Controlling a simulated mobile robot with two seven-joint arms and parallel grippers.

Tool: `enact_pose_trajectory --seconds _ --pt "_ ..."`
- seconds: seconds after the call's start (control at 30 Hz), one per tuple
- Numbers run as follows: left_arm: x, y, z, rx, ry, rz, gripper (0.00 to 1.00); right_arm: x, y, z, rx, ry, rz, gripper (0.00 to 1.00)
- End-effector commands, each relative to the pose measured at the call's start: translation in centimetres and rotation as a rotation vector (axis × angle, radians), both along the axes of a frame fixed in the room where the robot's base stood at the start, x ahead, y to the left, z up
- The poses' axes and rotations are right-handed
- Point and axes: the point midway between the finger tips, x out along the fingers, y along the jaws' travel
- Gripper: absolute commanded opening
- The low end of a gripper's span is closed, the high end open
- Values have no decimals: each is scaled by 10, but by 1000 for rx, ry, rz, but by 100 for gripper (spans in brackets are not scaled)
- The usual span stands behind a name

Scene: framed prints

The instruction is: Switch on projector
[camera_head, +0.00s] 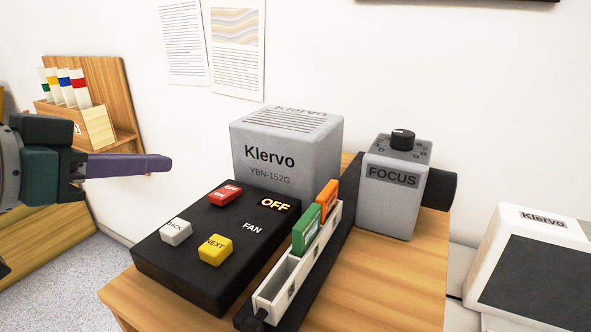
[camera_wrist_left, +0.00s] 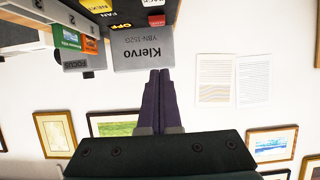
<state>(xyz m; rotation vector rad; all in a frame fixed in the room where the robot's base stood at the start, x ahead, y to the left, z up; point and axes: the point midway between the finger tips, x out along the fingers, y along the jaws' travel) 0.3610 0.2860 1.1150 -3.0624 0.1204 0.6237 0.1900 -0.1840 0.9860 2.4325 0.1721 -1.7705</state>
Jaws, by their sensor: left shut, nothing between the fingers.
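The Klervo projector has a grey body (camera_head: 285,160) and a black control panel (camera_head: 165,258) in front of it. On the panel are a red ON/OFF switch (camera_head: 225,193), a white BACK button (camera_head: 176,231) and a yellow NEXT button (camera_head: 215,249). An orange lit "OFF" shows beside the red switch, above the word FAN. My left gripper (camera_head: 165,163) is shut and empty, in the air left of the projector and the panel, apart from both. In the left wrist view its purple fingers (camera_wrist_left: 158,85) are together, with the grey projector body (camera_wrist_left: 143,52) beyond them. My right gripper is not in view.
A white slide tray (camera_head: 272,292) holds a green and an orange slide. A grey FOCUS unit (camera_head: 390,205) with a black knob stands right of it on the wooden table (camera_head: 400,290). A white Klervo device (camera_head: 525,225) is far right. A wooden rack (camera_head: 95,125) is behind my left arm.

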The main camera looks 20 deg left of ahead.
Motion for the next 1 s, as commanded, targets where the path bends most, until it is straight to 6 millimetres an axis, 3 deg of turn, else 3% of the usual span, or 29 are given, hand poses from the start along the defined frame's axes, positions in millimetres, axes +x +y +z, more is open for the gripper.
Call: enact_pose_trajectory --seconds 0.63,0.8,1.0 --pt "88 -7 -36 1 -3 1 0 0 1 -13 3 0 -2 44" --pt "80 -7 -66 -1 4 0 0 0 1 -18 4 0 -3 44" --pt "78 -6 -76 1 2 0 0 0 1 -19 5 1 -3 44"
